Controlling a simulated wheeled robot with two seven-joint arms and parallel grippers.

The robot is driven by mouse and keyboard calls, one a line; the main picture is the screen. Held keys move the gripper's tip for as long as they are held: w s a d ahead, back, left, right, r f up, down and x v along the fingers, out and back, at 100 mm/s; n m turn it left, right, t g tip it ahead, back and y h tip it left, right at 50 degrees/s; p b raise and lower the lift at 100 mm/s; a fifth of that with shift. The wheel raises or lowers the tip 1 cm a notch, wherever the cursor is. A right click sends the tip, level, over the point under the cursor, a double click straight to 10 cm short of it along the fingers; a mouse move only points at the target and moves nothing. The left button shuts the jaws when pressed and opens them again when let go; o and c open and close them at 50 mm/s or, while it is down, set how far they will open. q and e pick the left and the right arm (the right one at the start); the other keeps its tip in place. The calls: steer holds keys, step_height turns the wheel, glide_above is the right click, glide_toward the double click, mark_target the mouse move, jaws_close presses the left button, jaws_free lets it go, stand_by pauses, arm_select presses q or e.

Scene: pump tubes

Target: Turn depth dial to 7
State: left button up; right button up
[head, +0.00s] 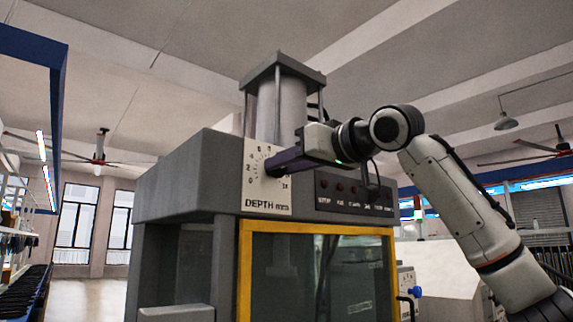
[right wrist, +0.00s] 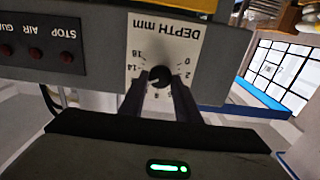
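The depth dial (right wrist: 160,77) is a small black knob on a white panel (right wrist: 165,45) marked "DEPTH mm", which appears upside down in the right wrist view. Numbers ring the knob, some hidden by my fingers; the pointer is too small to read. My right gripper (right wrist: 160,84) is open, with one dark finger on each side of the knob. Whether the fingers touch it is unclear. In the head view the right gripper (head: 272,168) reaches in from the right and covers the dial on the depth panel (head: 267,203). My left gripper is not in view.
A row of red buttons (head: 340,187) lies right of the panel, below my right gripper. The grey machine (head: 185,180) has a yellow-framed window (head: 320,227) below and a column (head: 282,105) on top. The space left of the machine is free.

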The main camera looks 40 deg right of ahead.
arm_select(q)
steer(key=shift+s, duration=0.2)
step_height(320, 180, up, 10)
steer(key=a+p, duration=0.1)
steer(key=p, duration=1.2)
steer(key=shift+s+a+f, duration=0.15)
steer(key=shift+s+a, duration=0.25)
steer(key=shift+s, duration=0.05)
arm_select(e)
steer(key=shift+a+f+n, duration=0.1)
steer(key=shift+a+n, duration=0.05)
steer(key=shift+n, duration=7.15)
steer(key=o, duration=1)
steer(key=shift+s, duration=0.1)
